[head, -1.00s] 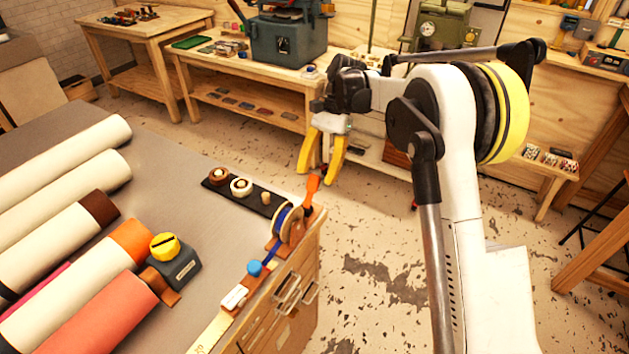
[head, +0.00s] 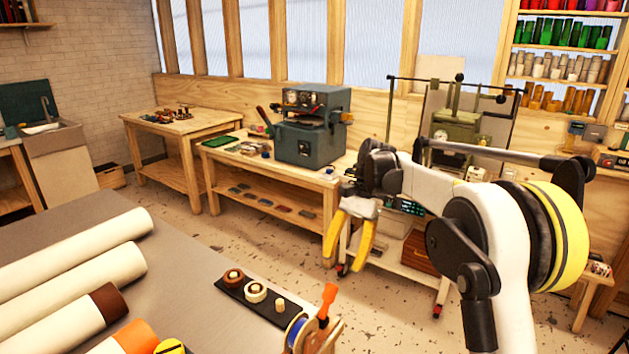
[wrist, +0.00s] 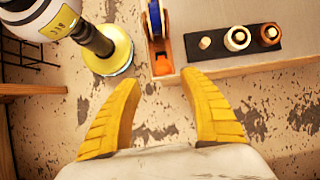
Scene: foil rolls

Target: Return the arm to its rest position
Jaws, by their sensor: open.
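My gripper (head: 349,240) hangs at the end of my white arm, with its two yellow fingers apart and nothing between them. In the head view it is in the air to the right of the grey worktable (head: 188,262), above the floor. In the wrist view my gripper (wrist: 163,115) is open over the flaked floor, and its right finger lies close to the table's edge in the picture. The arm is bent, with its forearm reaching toward the left of the picture.
Several rolls (head: 75,250) lie on the table's left. A black strip (head: 252,302) with small spools and a tape dispenser (head: 312,335) sit at its corner. A bench with a grey machine (head: 308,140) and a cart (head: 400,245) stand beyond. Floor between is clear.

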